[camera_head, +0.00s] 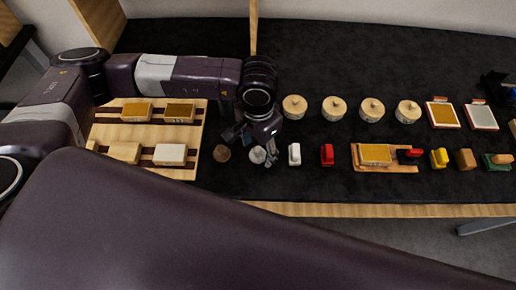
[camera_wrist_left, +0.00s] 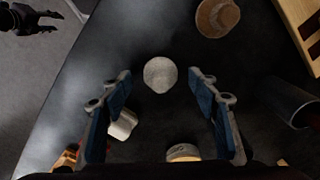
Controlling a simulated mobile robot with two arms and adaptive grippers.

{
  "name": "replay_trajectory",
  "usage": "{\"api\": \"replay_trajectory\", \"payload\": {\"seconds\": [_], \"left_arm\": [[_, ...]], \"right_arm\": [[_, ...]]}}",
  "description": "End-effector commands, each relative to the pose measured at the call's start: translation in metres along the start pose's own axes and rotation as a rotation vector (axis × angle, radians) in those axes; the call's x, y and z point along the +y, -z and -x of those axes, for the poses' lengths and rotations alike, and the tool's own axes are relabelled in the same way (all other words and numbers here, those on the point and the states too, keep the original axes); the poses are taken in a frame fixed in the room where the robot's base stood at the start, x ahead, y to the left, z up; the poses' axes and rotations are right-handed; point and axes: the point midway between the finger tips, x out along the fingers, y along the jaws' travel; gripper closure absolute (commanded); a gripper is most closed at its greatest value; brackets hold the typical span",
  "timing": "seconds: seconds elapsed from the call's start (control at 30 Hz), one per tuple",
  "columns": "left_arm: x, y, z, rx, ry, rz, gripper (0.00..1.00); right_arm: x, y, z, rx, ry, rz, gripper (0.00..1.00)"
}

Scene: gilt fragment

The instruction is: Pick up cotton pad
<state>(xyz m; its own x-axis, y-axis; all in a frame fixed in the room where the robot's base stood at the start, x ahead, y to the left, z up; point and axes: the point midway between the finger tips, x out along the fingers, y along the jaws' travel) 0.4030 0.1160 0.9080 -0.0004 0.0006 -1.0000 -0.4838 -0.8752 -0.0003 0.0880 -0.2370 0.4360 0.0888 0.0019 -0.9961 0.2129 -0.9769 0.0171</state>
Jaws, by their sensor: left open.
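The cotton pad looks like a small pale round disc (camera_head: 258,155) on the black table top, near the front edge. It also shows in the left wrist view (camera_wrist_left: 160,74), centred between the fingertips. My left gripper (camera_head: 252,139) is above and just behind it, pointing down, and partly overlaps it in the head view. In the left wrist view the two blue-padded fingers (camera_wrist_left: 159,84) are apart, one each side of the disc, with nothing held. Whether the fingers touch the table cannot be told.
A brown round piece (camera_head: 222,153) lies left of the disc, beside a wooden slatted tray (camera_head: 199,134). A white block (camera_head: 294,154) and a red block (camera_head: 327,154) stand close on the right. Several round wooden pots (camera_head: 294,107) stand behind. The front edge is near.

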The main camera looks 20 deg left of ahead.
Motion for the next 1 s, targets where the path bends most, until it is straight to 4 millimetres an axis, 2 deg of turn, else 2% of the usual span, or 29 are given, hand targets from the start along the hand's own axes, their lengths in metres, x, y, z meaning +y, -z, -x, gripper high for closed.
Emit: {"api": "replay_trajectory", "payload": {"seconds": [0.13, 0.37, 0.7, 1.0], "left_arm": [[-0.0001, -0.0005, -0.0117, -0.001, 0.000, 0.000, 0.45], [-0.0002, -0.0002, -0.0135, 0.000, 0.000, 0.000, 0.46], [-0.0004, -0.0001, -0.0131, 0.000, 0.000, 0.000, 0.82], [-0.0007, 0.0003, -0.0108, 0.002, 0.001, 0.001, 0.82]], "right_arm": [[-0.0003, 0.0010, 0.0047, 0.001, 0.000, 0.000, 0.60], [-0.0011, 0.0017, 0.0037, 0.002, 0.001, 0.000, 0.60], [-0.0024, 0.0030, 0.0036, 0.004, 0.003, 0.000, 0.60], [-0.0023, 0.0033, 0.0026, 0.004, 0.003, 0.000, 0.60]]}}
